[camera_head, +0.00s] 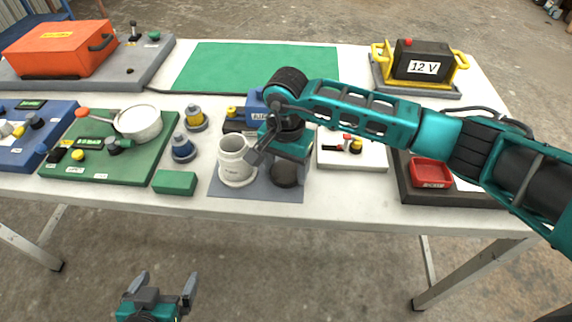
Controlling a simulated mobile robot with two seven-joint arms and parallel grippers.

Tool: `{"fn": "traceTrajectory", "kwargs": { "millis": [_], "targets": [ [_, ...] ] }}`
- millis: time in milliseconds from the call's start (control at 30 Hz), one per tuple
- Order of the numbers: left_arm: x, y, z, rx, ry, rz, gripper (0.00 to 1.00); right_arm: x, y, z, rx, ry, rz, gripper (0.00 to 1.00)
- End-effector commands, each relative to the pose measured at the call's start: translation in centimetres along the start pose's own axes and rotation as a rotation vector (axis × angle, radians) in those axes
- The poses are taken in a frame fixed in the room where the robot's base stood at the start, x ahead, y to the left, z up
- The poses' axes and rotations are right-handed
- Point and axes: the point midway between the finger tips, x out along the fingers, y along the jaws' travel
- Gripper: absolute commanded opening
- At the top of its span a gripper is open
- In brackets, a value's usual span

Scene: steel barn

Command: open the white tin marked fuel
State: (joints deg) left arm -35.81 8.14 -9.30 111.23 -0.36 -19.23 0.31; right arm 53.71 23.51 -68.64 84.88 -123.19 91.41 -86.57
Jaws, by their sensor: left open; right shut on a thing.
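The white tin (237,169) stands upright on a grey mat (225,191) near the table's front edge. It has a narrower round top and faint marking on its front that I cannot read. My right gripper (256,154) reaches in from the right and is shut at the tin's upper right side. Its fingers and wrist hide part of that side, so the exact grip is unclear. My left gripper (161,285) is open and empty, low in front of the table.
A green block (175,182) and blue and yellow knobbed pieces (183,148) lie left of the tin. A green board with a white pot (138,122) is further left. A white board (352,158) and red tray (431,173) are right. The green mat (255,66) behind is clear.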

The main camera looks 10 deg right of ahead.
Motion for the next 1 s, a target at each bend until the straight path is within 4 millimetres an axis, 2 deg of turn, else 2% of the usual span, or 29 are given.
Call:
{"fn": "traceTrajectory", "kwargs": {
  "millis": [67,100,333,700,767,1000],
  "targets": [
    [0.3,0.0,0.4,0.000,0.000,0.000,0.98,0.4,0.0,0.0,0.000,0.001,0.000,0.33],
    [0.2,0.0,0.3,0.000,0.000,0.000,0.98,0.2,0.0,0.0,0.000,0.001,0.000,0.72],
    [0.2,0.0,0.2,0.000,-0.001,0.000,0.98,0.2,0.0,0.0,0.000,0.000,0.000,0.94],
    [-0.1,0.0,-0.2,0.000,-0.001,0.001,0.98,-0.5,0.0,0.0,0.000,0.001,-0.001,0.95],
    [0.0,0.0,-0.1,0.000,0.000,0.001,0.98,-1.3,-0.1,-0.1,-0.001,0.004,-0.003,0.95],
    [0.1,0.0,0.2,0.000,0.000,0.001,0.98,-6.5,-0.1,-0.1,-0.001,0.005,-0.004,0.95]
  ]
}}
